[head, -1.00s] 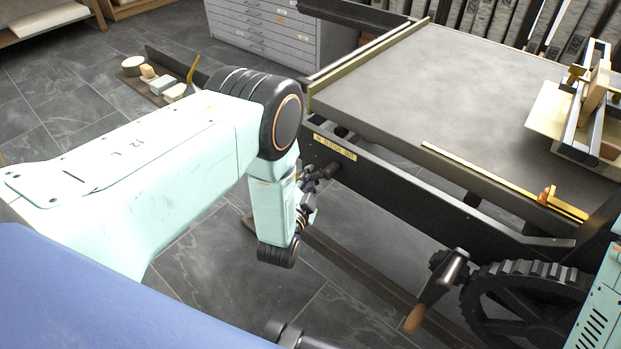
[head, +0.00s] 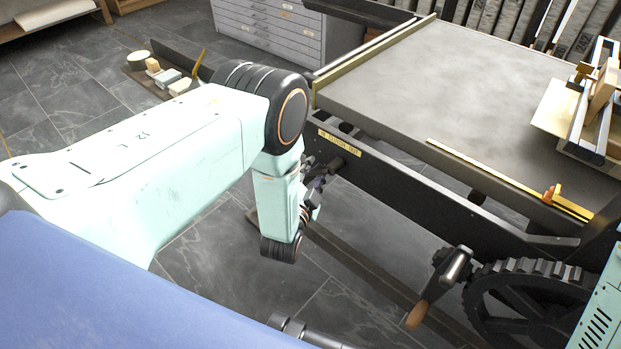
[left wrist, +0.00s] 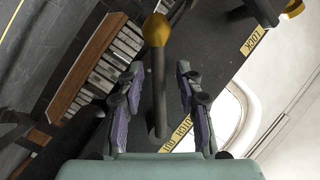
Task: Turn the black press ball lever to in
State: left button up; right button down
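A lever with a dark shaft (left wrist: 158,90) and a brass-yellow ball (left wrist: 157,29) at its end shows in the left wrist view. The shaft's base is beside a yellow label plate (left wrist: 178,136), partly hidden by my gripper. In the head view the plate (head: 339,143) reads IN, CLUTCH, OUT on the press side. My left gripper (left wrist: 157,92) is open, with one finger on each side of the shaft and visible gaps. In the head view the left gripper (head: 312,188) is beside the press below the plate, and the ball is hidden. My right gripper is out of view.
The press bed (head: 450,90) spreads above the plate. A crank with a wooden handle (head: 417,314) and a dark gear wheel (head: 530,305) stand at lower right. A LOCK label (left wrist: 253,41) is near the lever. The floor (head: 240,270) below my left arm shows mostly clear.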

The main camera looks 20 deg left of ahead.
pick_arm(q)
jog(key=s+r, duration=0.1)
jog(key=s, duration=1)
jog(key=shift+s+d, duration=0.35)
jog(key=shift+d, duration=0.1)
